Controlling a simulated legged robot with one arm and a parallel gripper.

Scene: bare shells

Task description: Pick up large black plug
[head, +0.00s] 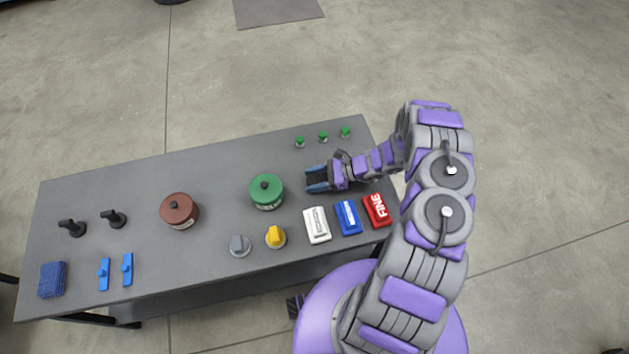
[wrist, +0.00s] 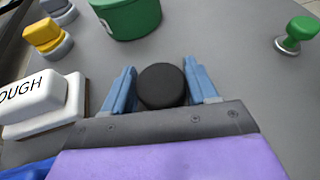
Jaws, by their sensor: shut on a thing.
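The large black plug (wrist: 162,87) is a round dark cylinder between my two blue fingers in the wrist view. In the head view it is a dark patch (head: 318,181) between the fingers, mostly hidden by them. My gripper (head: 308,181) is shut on it, low at the right part of the grey table; it also shows in the wrist view (wrist: 161,72). I cannot tell whether the plug touches the table.
A green lidded pot (head: 266,192) stands just left of my gripper. White (head: 317,225), blue (head: 348,218) and red (head: 378,210) blocks lie in front of it. Small green-topped knobs (head: 323,137) stand behind. A yellow knob (head: 275,237) and brown pot (head: 179,211) are further left.

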